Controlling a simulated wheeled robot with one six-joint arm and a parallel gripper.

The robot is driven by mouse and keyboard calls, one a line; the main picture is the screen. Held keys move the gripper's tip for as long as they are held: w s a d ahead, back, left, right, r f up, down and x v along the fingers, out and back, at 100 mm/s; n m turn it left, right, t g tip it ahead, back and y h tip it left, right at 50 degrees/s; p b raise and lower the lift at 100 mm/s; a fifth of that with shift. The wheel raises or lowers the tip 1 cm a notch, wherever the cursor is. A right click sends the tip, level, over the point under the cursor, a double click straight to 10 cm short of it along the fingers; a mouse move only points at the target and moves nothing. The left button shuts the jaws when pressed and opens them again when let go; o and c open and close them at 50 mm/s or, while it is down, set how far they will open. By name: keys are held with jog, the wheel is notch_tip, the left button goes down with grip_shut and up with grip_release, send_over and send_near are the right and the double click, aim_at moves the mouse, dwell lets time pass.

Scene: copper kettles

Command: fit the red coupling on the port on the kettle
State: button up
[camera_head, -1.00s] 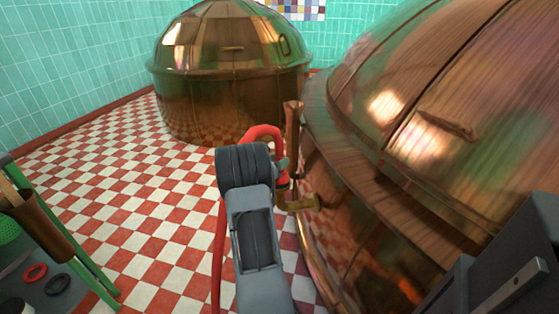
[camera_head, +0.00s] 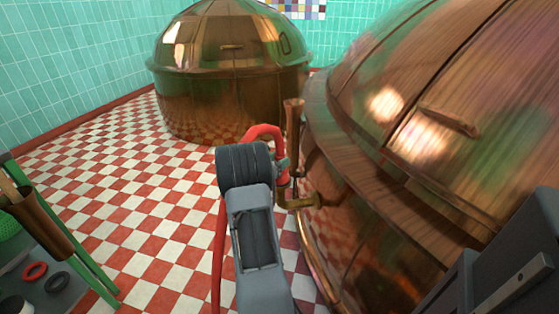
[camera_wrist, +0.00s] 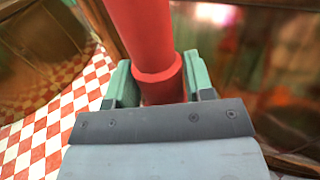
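My gripper (camera_wrist: 158,85) is shut on the red coupling (camera_wrist: 160,82), with its green fingers on either side of it. In the head view my gripper (camera_head: 283,164) is partly hidden behind my wrist, and the red hose (camera_head: 264,131) arches over it and hangs down the left side. The brass port (camera_head: 301,202) sticks out from the side of the near copper kettle (camera_head: 365,215). The coupling's lower end is at or just above the port's upturned end. I cannot tell whether they touch. The wrist view hides the coupling's lower end behind my gripper body.
A copper upright (camera_head: 293,125) stands close by the port and my gripper. A second copper kettle (camera_head: 225,100) stands farther back. A dark bench (camera_head: 68,292) at lower left holds a red ring (camera_head: 34,272) and a black ring (camera_head: 57,283). The checkered floor between is clear.

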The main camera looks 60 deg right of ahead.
jog(key=o, duration=0.5)
jog(key=shift+c, duration=0.2)
jog(key=shift+f, duration=0.1)
jog(key=w+a+p, duration=0.2)
jog(key=a, duration=1.1)
jog(key=shift+w+a, duration=0.3)
jog(key=s+a+r+m+y+p, duration=0.2)
jog(key=a+r+m+y+p, duration=0.1)
jog(key=a+r+p, duration=0.3)
jog(key=s+a+r+m+y+p, duration=0.25)
jog(key=r+m+p, duration=0.2)
jog(key=r, duration=0.35)
jog(key=s+a+r+m+t+y+p, duration=0.1)
jog(key=a+r+y+p, duration=0.3)
jog(key=a, duration=0.5)
jog(key=s+a+r+m+t+y+p, duration=0.1)
jog(key=a+r+m+t+y+p, duration=0.2)
jog(key=a+r+p, duration=0.3)
jog(key=s+a+r+m+t+y+p, duration=0.1)
jog(key=a+r+m+y+p, duration=0.3)
jog(key=a+r, duration=0.4)
jog(key=a+t+y+p, duration=0.1)
jog(key=a, duration=0.3)
jog(key=shift+s+t+p, duration=0.35)
jog(key=shift+t, duration=0.05)
jog(key=shift+a+r, duration=0.15)
jog(key=shift+a, duration=0.2)
jog(key=shift+c, duration=0.3)
